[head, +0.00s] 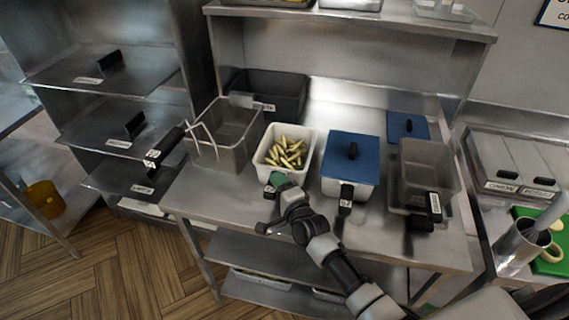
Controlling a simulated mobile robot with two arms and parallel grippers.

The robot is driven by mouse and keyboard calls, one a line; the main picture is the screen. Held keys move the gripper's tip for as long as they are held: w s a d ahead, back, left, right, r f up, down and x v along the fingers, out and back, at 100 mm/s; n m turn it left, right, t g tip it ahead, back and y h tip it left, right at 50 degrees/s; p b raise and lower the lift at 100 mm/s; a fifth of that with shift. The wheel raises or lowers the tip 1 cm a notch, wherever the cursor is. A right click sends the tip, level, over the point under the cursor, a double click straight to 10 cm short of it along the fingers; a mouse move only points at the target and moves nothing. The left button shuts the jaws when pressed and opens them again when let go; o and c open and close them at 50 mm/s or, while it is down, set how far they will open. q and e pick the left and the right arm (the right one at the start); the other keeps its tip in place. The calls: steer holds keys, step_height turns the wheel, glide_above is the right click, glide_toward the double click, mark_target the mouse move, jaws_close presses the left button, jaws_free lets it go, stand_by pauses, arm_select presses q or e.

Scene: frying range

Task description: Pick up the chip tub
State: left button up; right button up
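The chip tub (264,163) is a white, open tub filled with yellow chips (286,153). It stands on the steel counter in the middle of the head view. A small green part (278,179) shows at its front edge. My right gripper (271,194) is at the front of the tub, close to the green part, with its arm coming in from the lower right. Whether the fingers touch the tub or are closed on it cannot be made out. My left gripper is not in view.
A wire-handled grey basket (228,150) stands left of the tub, and a white tub with a blue lid (351,150) stands right of it. A grey bin (428,170) is further right. A black bin (281,90) sits behind. A steel shelf (345,16) runs above the counter's back.

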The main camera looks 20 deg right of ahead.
jaws_close()
